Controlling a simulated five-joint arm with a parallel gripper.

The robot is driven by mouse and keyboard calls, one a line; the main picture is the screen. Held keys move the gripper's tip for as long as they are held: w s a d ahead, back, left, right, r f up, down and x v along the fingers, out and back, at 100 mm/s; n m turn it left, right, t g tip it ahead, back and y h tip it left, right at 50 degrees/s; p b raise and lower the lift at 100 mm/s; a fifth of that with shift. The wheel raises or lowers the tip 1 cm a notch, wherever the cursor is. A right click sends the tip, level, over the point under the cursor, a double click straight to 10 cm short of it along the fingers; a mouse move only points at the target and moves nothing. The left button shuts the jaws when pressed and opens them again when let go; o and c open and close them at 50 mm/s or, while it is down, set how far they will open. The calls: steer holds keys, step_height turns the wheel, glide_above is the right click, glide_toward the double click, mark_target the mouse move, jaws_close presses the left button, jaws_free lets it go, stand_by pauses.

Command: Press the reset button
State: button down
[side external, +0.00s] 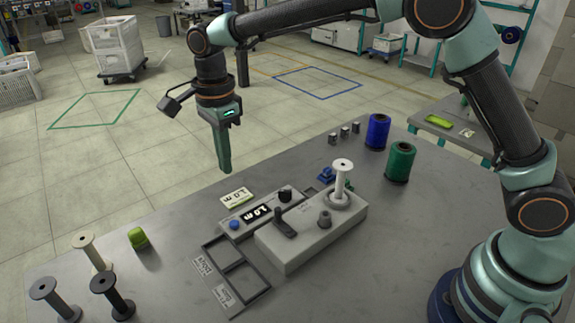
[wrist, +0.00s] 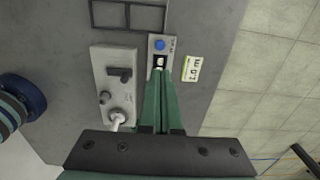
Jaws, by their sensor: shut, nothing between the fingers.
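The blue button (side external: 234,224) sits at the left end of a small grey counter box (side external: 262,220), beside a dark display reading 1.0 m. A black knob (side external: 284,194) is at the box's other end. In the wrist view the blue button (wrist: 160,44) shows just beyond my fingertips, with the display between. My gripper (side external: 225,170) is shut and empty, pointing down in the air above the far side of the box, apart from it. In the wrist view my gripper (wrist: 160,74) covers the lower part of the box.
The grey winder (side external: 310,235) with a black lever and a white bobbin (side external: 342,172) stands beside the box. A card (side external: 237,197) reading 1.0 m lies behind it. A divided tray (side external: 232,275), empty spools (side external: 112,295), and blue (side external: 378,131) and green (side external: 399,162) thread spools stand around.

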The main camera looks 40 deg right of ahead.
mark_target(235, 223)
steer(key=shift+a+f, duration=0.1)
steer(key=shift+f, duration=0.05)
step_height(235, 223, down, 14)
steer(key=shift+r, duration=0.1)
stand_by(0.7)
steer(key=shift+s+f, duration=0.1)
steer(key=shift+f, duration=1.05)
step_height(235, 223, up, 15)
steer(key=shift+w, duration=0.3)
